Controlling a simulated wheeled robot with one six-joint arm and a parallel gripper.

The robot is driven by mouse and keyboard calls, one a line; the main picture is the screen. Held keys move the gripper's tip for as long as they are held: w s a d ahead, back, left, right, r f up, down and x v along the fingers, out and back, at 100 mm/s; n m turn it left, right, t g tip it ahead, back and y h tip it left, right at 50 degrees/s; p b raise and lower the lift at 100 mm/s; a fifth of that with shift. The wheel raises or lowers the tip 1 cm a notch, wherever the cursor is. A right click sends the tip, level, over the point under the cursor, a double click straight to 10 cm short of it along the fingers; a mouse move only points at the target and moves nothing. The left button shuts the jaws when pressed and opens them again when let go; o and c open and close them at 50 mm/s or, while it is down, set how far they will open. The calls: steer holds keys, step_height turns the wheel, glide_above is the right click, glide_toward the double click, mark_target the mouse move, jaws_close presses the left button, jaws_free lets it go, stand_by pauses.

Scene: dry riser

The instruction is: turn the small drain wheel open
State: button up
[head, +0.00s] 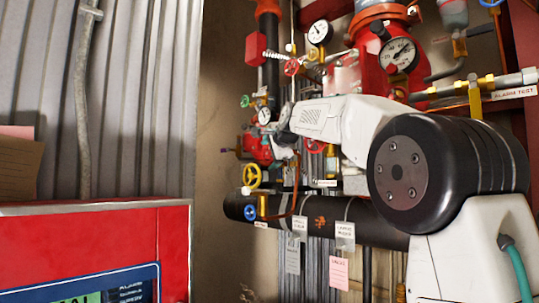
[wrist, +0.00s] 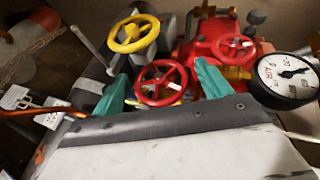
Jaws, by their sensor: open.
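A small red handwheel (wrist: 147,83) shows between the two green fingers of my gripper (wrist: 161,72) in the wrist view. The fingers are open, one on each side of the wheel; I cannot tell whether they touch it. No readable label in the wrist view marks it as the drain wheel. In the head view my arm reaches to the pipework, and its end hides part of the valves there. My fingers cannot be made out in that view.
A yellow handwheel (wrist: 134,33) and another red handwheel (wrist: 233,46) are close by. A pressure gauge (wrist: 288,77) stands to the right. A thick black pipe (head: 375,219) with hanging tags runs below. A red cabinet (head: 100,235) stands at left.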

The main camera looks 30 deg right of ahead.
steer(key=shift+w, duration=0.1)
steer(key=c, duration=1)
steer(key=shift+w+r+n+g+h, duration=0.1)
steer(key=shift+n+g+h, duration=0.3)
steer(key=shift+g, duration=1.4)
steer(key=shift+o, duration=0.2)
steer(key=shift+w+r+n+g, duration=0.1)
steer(key=shift+n+g, duration=0.2)
steer(key=shift+g, duration=0.7)
steer(key=o, duration=1)
steer(key=shift+c, duration=0.2)
